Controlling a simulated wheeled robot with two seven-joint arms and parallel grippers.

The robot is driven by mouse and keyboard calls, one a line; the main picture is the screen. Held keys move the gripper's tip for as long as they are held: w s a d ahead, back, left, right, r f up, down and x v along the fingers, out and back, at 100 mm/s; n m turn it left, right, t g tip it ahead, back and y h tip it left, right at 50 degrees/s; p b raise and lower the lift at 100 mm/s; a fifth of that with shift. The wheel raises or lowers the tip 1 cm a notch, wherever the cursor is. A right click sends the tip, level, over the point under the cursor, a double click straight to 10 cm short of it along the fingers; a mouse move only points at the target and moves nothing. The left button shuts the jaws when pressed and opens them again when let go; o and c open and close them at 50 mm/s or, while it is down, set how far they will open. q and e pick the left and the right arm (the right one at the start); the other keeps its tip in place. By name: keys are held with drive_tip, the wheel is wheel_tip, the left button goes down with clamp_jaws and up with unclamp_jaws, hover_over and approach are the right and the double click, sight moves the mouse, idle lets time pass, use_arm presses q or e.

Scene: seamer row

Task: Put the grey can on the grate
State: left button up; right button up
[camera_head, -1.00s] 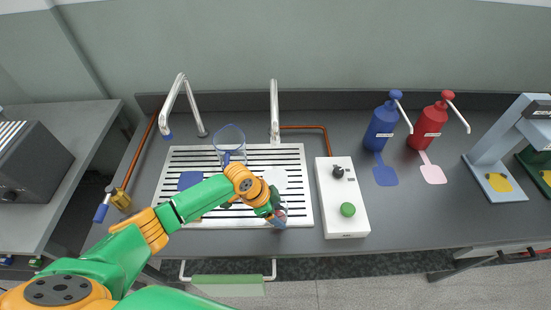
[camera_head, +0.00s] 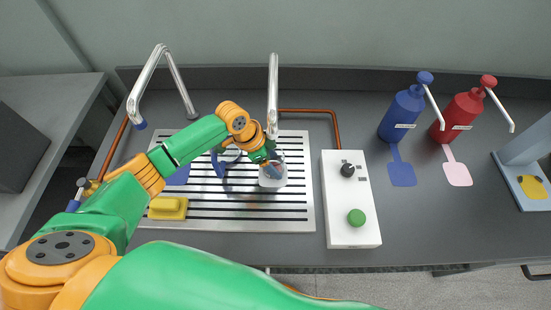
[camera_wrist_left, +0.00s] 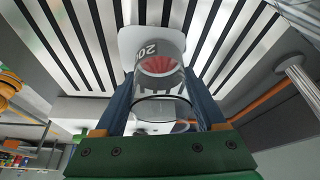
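The grey can (camera_wrist_left: 160,75) is between the two blue fingers of my left gripper (camera_wrist_left: 163,108) in the left wrist view. It looks greyish, with a printed label and red at its inside. The fingers press against its sides. In the head view my left gripper (camera_head: 268,165) is over the slotted metal grate (camera_head: 300,205), at a white square pad (camera_head: 272,182) below the middle tap. The can is mostly hidden there by the gripper. Whether its base touches the pad cannot be told. My right gripper is not in view.
A clear jug with a blue handle (camera_head: 221,166) stands left of the gripper, partly hidden by my arm. A yellow block (camera_head: 168,208) lies at the grate's front left. A white control box (camera_head: 349,205) stands right of the grate. The middle tap (camera_head: 273,95) rises close behind.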

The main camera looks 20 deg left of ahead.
use_arm(q)
drive_tip(key=shift+s+d, duration=0.2)
drive_tip(key=shift+s, duration=0.1)
drive_tip(key=shift+s+r, duration=0.1)
drive_tip(key=shift+s, duration=0.35)
drive_tip(key=shift+f, duration=0.2)
drive_tip(key=o, duration=1.2)
drive_tip(key=shift+w+a, duration=0.1)
drive_tip(key=shift+w, duration=0.15)
drive_tip(key=shift+o, duration=1.1)
drive_tip(key=shift+w+f, duration=0.1)
drive_tip(key=shift+r+p, duration=0.3)
drive_tip(key=shift+r, duration=0.1)
drive_tip(key=v, duration=1.1)
drive_tip(key=shift+s+r, duration=0.2)
drive_tip(key=shift+r, duration=0.15)
drive_tip(key=shift+a, duration=0.1)
